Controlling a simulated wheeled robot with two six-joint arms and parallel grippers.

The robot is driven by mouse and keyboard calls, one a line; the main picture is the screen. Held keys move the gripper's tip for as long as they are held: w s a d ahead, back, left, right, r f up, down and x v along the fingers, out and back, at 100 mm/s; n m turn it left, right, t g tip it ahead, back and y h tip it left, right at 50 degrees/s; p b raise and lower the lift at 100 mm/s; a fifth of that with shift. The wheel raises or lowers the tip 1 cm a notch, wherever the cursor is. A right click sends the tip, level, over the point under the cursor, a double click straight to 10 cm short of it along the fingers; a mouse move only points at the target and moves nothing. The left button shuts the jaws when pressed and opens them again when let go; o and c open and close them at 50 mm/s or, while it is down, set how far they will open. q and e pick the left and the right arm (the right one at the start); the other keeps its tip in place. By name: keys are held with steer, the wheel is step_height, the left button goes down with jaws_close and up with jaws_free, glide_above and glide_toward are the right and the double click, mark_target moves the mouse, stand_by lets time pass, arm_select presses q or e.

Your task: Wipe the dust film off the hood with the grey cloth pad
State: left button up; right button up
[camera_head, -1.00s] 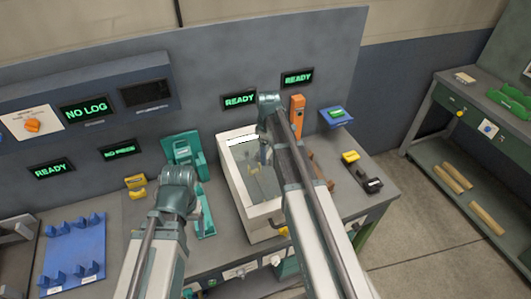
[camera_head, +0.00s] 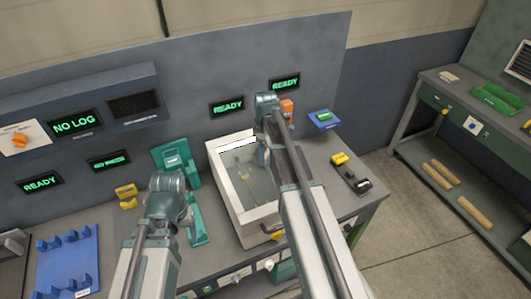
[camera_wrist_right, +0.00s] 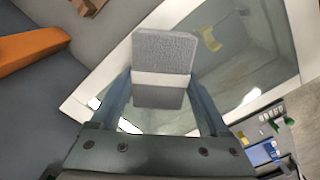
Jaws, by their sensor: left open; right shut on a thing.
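The hood (camera_head: 225,188) is a white-framed box with a clear sloping panel, on the bench in the middle of the head view. Its white frame (camera_wrist_right: 75,105) and grey, see-through panel (camera_wrist_right: 245,65) fill much of the right wrist view. I cannot clearly tell the dust film from the panel's reflections. My right gripper (camera_wrist_right: 165,95) is shut on the grey cloth pad (camera_wrist_right: 163,50), which has a pale band below it. The pad is over the panel; I cannot tell whether it touches.
A teal fixture (camera_head: 174,152) stands left of the hood. A blue rack (camera_head: 68,262) lies at far left. An orange block (camera_head: 287,106), a blue tray (camera_head: 323,121) and a yellow-and-black tool (camera_head: 350,174) are to the right. A second bench (camera_head: 430,110) stands across open floor.

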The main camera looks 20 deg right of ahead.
mark_target(266, 153)
steer(key=shift+r+p, duration=2)
steer(key=shift+r, duration=0.35)
step_height(266, 153, up, 3)
steer(key=p, duration=0.3)
steer(key=shift+s, duration=0.1)
